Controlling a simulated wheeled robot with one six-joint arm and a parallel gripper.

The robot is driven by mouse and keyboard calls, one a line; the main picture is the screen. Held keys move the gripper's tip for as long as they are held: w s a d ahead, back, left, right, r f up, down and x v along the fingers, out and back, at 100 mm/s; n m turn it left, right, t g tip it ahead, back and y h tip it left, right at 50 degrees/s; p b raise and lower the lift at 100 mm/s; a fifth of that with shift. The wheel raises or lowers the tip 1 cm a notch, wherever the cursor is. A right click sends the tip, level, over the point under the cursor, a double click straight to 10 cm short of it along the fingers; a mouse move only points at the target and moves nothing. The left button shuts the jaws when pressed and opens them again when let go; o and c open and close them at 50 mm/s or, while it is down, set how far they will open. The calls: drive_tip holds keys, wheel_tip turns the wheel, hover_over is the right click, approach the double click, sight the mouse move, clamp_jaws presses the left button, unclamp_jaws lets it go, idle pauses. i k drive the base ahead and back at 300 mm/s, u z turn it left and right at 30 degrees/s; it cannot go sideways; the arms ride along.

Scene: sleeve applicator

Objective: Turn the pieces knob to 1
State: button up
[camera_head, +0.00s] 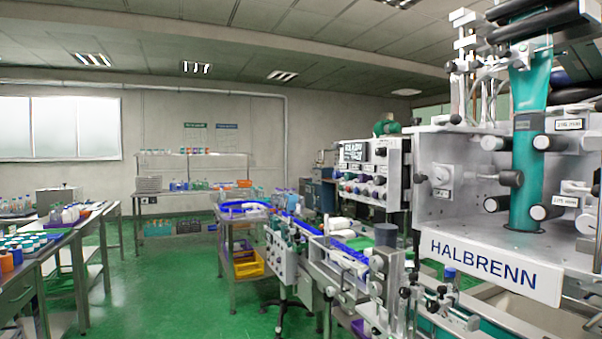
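A grey control panel (375,172) stands right of the middle, with a display (353,152) and rows of dark, red and white knobs and buttons (372,186). A plate with a single round knob (441,174) sits on the front of the large sleeve machine (470,205) at the right. A lower box with several small knobs (284,258) is on the conveyor's near side. The labels and pointer positions are too small to read, so I cannot tell which knob is the pieces knob. My gripper is not in view.
A conveyor (345,257) with white rollers and brackets juts out in front of the panels. A metal cart with a yellow bin (249,264) stands left of it. Benches with bottles (70,213) line the left side. The green floor (170,280) between is clear.

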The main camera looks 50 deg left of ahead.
sight(362, 178)
drive_tip(key=u, duration=1.45)
